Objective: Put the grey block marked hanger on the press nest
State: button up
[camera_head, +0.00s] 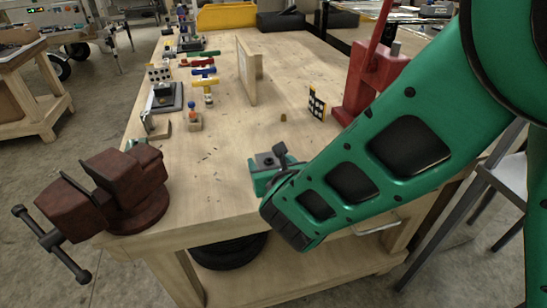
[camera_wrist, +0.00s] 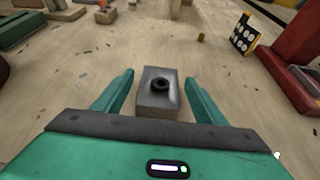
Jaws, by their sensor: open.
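A grey block (camera_wrist: 146,99) with a dark round ring on top sits on the wooden bench top, between the two green fingers of my gripper (camera_wrist: 158,92) in the wrist view. The fingers are open, one on each side, with gaps to the block. No marking can be read on it. In the head view my gripper (camera_head: 270,170) is low over the near part of the bench, and the block's grey top (camera_head: 266,159) shows there. The red press (camera_head: 375,75) stands at the right of the bench; its foot (camera_wrist: 300,50) shows in the wrist view. My arm hides part of it, and I cannot make out its nest.
A dark red vise (camera_head: 125,185) is at the left corner. A wooden upright panel (camera_head: 247,70) and several tools stand farther back. The bench middle is mostly clear.

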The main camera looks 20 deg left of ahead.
jog(key=v, duration=1.1)
jog(key=w+d+m+h, duration=0.1)
jog(key=w+d+m, duration=0.1)
jog(key=d, duration=0.1)
jog(key=w+d+m+h, duration=0.1)
jog(key=w+d+m, duration=0.1)
jog(key=d, duration=0.1)
jog(key=w+d+m+h, duration=0.1)
jog(key=w+d, duration=0.1)
jog(key=d, duration=0.1)
jog(key=shift+f+m, duration=0.15)
jog(key=shift+m, duration=0.25)
jog(key=w+d+f+m+g+h, duration=0.2)
jog(key=d+m+g+h, duration=0.35)
jog(key=d+m, duration=1.75)
jog(key=s+d+r+m+g, duration=0.1)
jog(key=s+d+m+g, duration=0.3)
jog(key=s+d+m, duration=0.9)
jog(key=s+d, duration=0.3)
jog(key=d, duration=0.4)
jog(key=shift+s+g, duration=0.35)
jog(key=shift+s, duration=0.05)
jog(key=shift+o, duration=0.5)
jog(key=s+r+m+g+y, duration=0.1)
jog(key=s+r+m, duration=0.1)
jog(key=s+m, duration=0.4)
jog(key=shift+s+d+m+y, duration=0.35)
jog(key=shift+s+d+m, duration=0.05)
jog(key=shift+s, duration=0.25)
